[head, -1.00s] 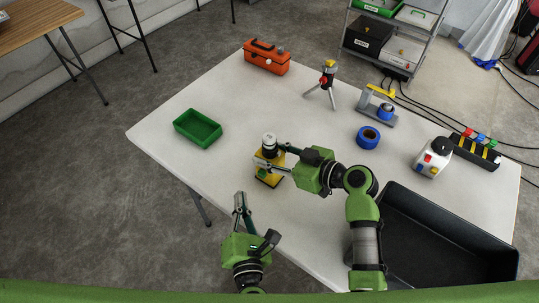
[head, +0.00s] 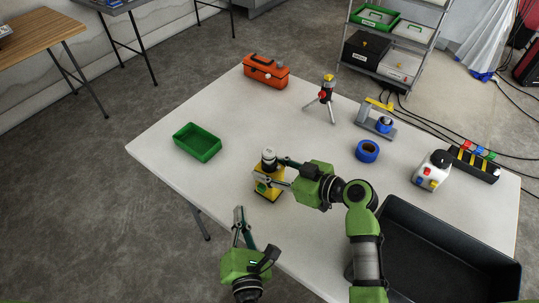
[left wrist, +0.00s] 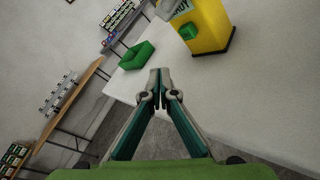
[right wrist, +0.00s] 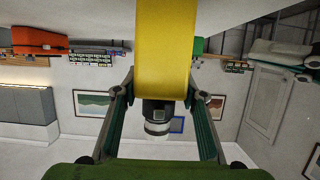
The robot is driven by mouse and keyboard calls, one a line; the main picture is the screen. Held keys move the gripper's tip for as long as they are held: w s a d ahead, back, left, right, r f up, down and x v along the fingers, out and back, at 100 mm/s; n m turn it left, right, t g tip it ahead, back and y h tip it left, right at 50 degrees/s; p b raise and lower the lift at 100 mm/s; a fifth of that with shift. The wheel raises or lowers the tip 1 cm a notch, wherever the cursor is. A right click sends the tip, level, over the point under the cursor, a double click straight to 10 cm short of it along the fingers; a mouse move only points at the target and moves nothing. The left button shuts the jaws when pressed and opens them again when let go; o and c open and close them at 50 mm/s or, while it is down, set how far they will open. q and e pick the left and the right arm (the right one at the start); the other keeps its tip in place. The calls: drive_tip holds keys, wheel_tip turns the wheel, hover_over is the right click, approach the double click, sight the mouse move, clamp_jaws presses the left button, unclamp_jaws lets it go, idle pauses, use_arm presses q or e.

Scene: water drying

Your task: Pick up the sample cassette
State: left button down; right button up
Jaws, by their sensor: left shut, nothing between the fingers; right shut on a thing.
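A yellow bottle-like unit (head: 270,194) with a black and white cap (head: 268,154) stands upright on the table. I cannot tell for sure which thing is the sample cassette. My right gripper (head: 268,170) is shut on the yellow unit, just below the cap. In the right wrist view the yellow body (right wrist: 165,45) is between the fingers. My left gripper (head: 238,212) is shut and empty, at the table's near edge, left of and apart from the unit. The left wrist view shows a green part (left wrist: 188,31) low on the yellow unit (left wrist: 210,28).
An empty green tray (head: 197,142) lies left, an orange toolbox (head: 266,71) far back. A small tripod (head: 325,98), a blue tape roll (head: 367,151) and a tape dispenser (head: 376,120) stand behind. A white box with buttons (head: 431,171) and a large black bin (head: 440,250) are right.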

sight(268, 162)
use_arm(q)
drive_tip(key=c, duration=1.9)
unclamp_jaws()
drive_tip(key=shift+d+r, duration=0.1)
drive_tip(key=shift+r, duration=0.15)
drive_tip(key=shift+o, duration=1.1)
drive_tip(key=d+r+n+t+h, duration=0.1)
drive_tip(key=d+r+n+h, duration=0.2)
drive_tip(key=r, duration=0.6)
drive_tip(key=shift+d+n+t+h, duration=0.3)
drive_tip(key=shift+d+n+h, duration=0.1)
drive_tip(key=shift+d+h, duration=0.65)
drive_tip(key=w, duration=0.3)
drive_tip(key=w+d, duration=0.1)
drive_tip(key=w, duration=0.1)
drive_tip(key=shift+w+r, duration=0.15)
drive_tip(key=shift+w, duration=0.05)
drive_tip(key=shift+w+d, duration=0.15)
drive_tip(key=shift+w, duration=0.9)
drive_tip(key=shift+w+d, duration=0.2)
drive_tip(key=shift+w, duration=0.8)
drive_tip(key=shift+w+d, duration=0.15)
drive_tip(key=shift+w, duration=0.9)
